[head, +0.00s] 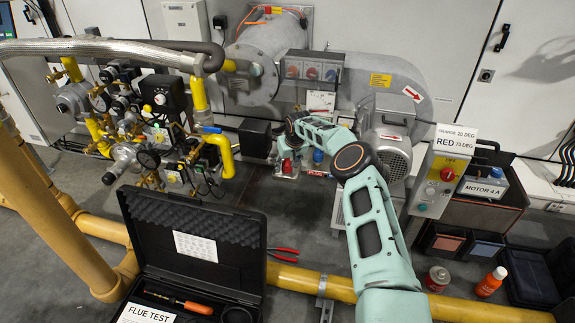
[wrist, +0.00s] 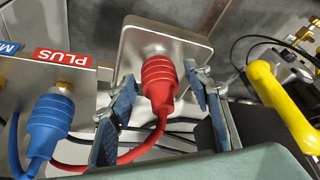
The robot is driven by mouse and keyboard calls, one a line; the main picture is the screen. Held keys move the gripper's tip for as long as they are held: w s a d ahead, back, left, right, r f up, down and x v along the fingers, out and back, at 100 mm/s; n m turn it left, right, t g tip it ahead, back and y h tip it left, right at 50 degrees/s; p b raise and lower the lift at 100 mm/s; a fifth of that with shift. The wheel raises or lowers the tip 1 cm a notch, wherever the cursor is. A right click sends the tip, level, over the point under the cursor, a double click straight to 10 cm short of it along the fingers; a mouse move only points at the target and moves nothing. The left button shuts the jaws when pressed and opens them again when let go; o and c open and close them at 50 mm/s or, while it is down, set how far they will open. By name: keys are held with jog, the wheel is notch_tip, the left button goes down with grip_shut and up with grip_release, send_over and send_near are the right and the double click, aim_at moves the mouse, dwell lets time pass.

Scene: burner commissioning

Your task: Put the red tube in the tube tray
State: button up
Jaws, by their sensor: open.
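The tube curves down and left. My gripper (wrist: 160,78) is open, one finger on each side of the red connector; I cannot tell whether they touch it. In the head view my gripper (head: 289,142) is by the burner, and the red connector (head: 287,166) shows just below it. Two small dark compartments, one with a reddish floor (head: 446,243) and one bluish (head: 486,248), stand at right; neither is marked as the tube tray.
A blue connector (wrist: 50,125) is seated beneath a red PLUS label (wrist: 60,55), left of the red one. A yellow pipe (wrist: 280,105) is close on the right. An open black case (head: 195,240), red pliers (head: 283,254) and an orange bottle (head: 491,282) are in the foreground.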

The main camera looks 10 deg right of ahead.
jog(key=shift+r, duration=0.1)
jog(key=shift+r+p, duration=0.25)
jog(key=shift+p, duration=0.1)
jog(key=p+v, duration=0.3)
jog(key=v, duration=0.8)
jog(key=shift+r+p, duration=0.3)
jog(key=shift+p, duration=0.1)
jog(key=shift+d, duration=0.1)
